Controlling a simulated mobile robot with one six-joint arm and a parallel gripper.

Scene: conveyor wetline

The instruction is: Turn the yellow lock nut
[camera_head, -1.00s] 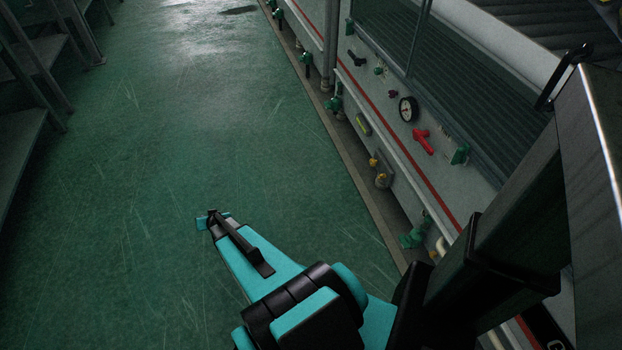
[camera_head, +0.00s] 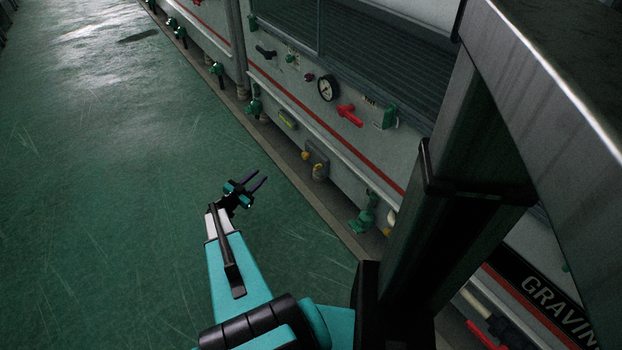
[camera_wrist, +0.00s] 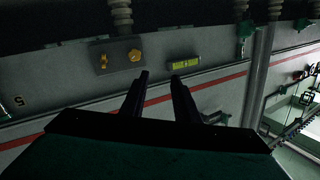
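The yellow lock nut (camera_wrist: 135,55) shows in the wrist view on a grey plate, left of and beyond my fingertips. A second, smaller yellow part (camera_wrist: 103,62) sits beside it on the same plate. In the head view the plate (camera_head: 314,157) is low on the machine's side, with two yellow parts; which one is the nut is hard to tell there. My gripper (camera_head: 259,178) is over the green floor, left of the plate and apart from it. In the wrist view its two fingers (camera_wrist: 160,78) are parted with nothing between them.
A yellow-green level vial (camera_wrist: 186,64) sits near the fingertips in the wrist view. The machine panel carries a gauge (camera_head: 328,88), a red handle (camera_head: 349,115) and green valves (camera_head: 364,213). The floor (camera_head: 110,200) at left is clear.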

